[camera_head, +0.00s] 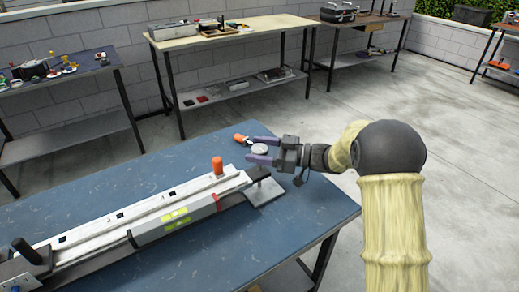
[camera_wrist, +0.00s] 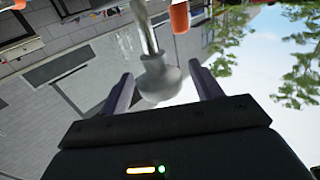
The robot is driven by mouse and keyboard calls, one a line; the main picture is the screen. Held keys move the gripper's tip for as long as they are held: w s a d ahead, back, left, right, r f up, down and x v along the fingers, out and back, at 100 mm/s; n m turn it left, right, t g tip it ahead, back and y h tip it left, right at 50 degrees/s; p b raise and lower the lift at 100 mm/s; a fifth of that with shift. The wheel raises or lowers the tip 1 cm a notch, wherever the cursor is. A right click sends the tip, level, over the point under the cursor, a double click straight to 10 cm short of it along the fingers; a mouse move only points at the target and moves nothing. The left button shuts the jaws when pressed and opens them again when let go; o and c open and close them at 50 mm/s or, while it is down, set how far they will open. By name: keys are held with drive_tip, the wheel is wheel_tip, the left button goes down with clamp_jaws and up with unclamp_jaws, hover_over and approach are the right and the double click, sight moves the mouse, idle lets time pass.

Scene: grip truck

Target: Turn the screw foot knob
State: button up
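The screw foot knob (camera_head: 259,149) is a grey rounded disc near the far edge of the blue table. In the wrist view the knob (camera_wrist: 160,82) hangs from a thin metal shaft, close in front of my palm. My gripper (camera_head: 256,151) is open, with its purple fingers on either side of the knob. In the wrist view the fingers of my gripper (camera_wrist: 163,88) stand left and right of it with a small gap on each side. An orange-tipped piece (camera_head: 241,138) lies beside the knob, with its orange part (camera_wrist: 180,17) at the top of the wrist view.
A long metal rail fixture (camera_head: 100,232) with a spirit level (camera_head: 175,219) and an upright orange handle (camera_head: 217,166) lies along the blue table (camera_head: 300,210). A flat plate (camera_head: 267,191) sits at its right end. Other workbenches (camera_head: 240,27) stand along the wall.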

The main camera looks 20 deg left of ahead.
drive_tip(key=w+d, duration=0.1)
drive_tip(key=d, duration=1.6)
drive_tip(key=shift+w+d+p, duration=0.15)
drive_tip(key=shift+d+p, duration=0.05)
drive_tip(key=shift+p, duration=0.25)
